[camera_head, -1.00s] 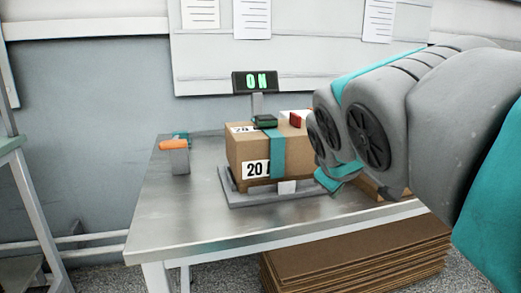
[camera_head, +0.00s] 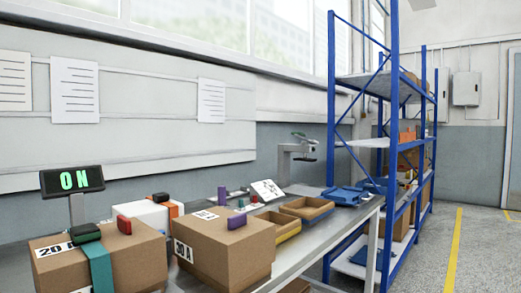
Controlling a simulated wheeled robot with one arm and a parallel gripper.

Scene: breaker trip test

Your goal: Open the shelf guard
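A blue-framed shelf rack (camera_head: 394,120) stands right of centre, past the far end of the metal workbench. It has several grey shelves with boxes on them. I cannot pick out a guard on the rack; its front is seen at a steep angle. My gripper and arm are not in view.
Grey wall boxes (camera_head: 466,89) hang at the back. The floor (camera_head: 482,262) right of the rack is clear, with a yellow line (camera_head: 454,250).

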